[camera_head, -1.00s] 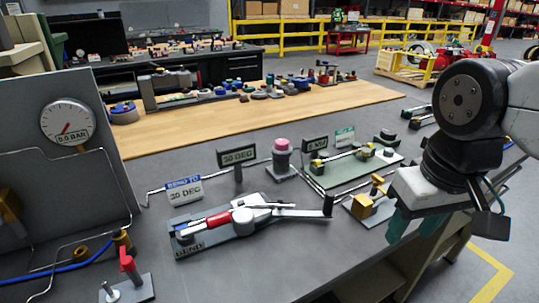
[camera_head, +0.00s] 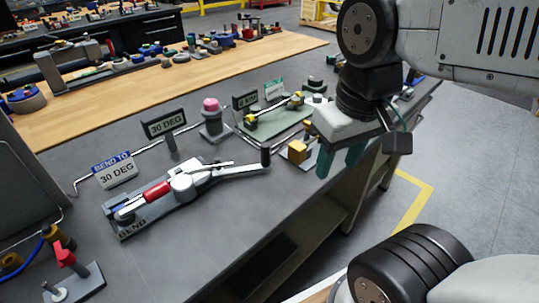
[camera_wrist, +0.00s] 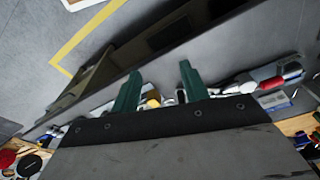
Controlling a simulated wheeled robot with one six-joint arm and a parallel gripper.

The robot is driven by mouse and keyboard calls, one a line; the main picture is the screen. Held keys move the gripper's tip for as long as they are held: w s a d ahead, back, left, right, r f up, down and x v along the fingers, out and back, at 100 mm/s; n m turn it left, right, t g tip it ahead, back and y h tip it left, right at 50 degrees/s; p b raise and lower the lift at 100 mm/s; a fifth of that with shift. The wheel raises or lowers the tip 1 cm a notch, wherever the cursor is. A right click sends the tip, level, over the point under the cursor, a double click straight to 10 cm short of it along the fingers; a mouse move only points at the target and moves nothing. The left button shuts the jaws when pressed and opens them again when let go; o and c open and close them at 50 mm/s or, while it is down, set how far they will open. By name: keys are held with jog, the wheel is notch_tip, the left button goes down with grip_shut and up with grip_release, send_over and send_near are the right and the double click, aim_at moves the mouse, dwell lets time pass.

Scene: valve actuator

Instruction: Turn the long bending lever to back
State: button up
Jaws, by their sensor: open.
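The long bending lever (camera_head: 235,172) is a grey bar running right from the silver hub, ending in an upright black handle (camera_head: 265,157). My gripper (camera_head: 338,165) has green fingers pointing down, open and empty, to the right of the handle and apart from it.
A brass block (camera_head: 298,150) on a small plate stands between the lever handle and my gripper.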

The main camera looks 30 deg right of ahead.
jog(key=g, duration=0.1)
send_over(265, 154)
jog(key=w, duration=0.1)
jog(key=shift+n, duration=0.3)
jog(key=f, duration=0.8)
jog(key=shift+w+d+f, duration=0.1)
jog(key=shift+d+f, duration=0.1)
jog(key=shift+d, duration=0.05)
notch_tip(265, 154, down, 8)
jog(key=shift+r, duration=0.25)
